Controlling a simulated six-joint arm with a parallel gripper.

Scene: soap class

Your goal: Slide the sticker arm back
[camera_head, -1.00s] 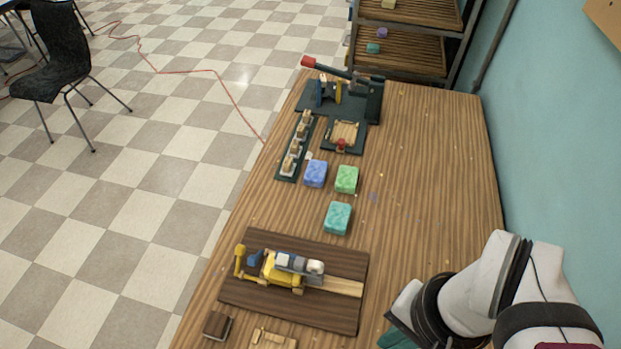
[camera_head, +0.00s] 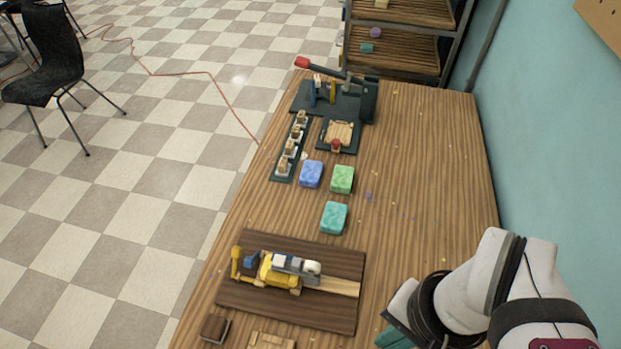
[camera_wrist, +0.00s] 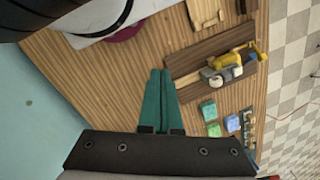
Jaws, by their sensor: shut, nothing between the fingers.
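The sticker device (camera_head: 279,270) lies on a dark wooden board (camera_head: 240,297) at the near left of the bench. It has a yellow body, a yellow upright piece at its left end, a grey arm (camera_head: 294,265) and a white roll (camera_head: 313,268). A pale wooden track (camera_head: 340,287) runs to its right. In the wrist view the device (camera_wrist: 228,68) is to the right of my gripper (camera_wrist: 160,72). The teal fingers are together and empty, apart from the device. In the head view my gripper (camera_head: 394,339) is partly cut off at the bottom, right of the board.
Teal (camera_head: 333,217), blue (camera_head: 311,174) and green (camera_head: 342,179) soaps lie behind the board. A lever press (camera_head: 340,98) and a rack of stamps (camera_head: 289,149) stand farther back. A small brown block (camera_head: 214,328) is near the front edge.

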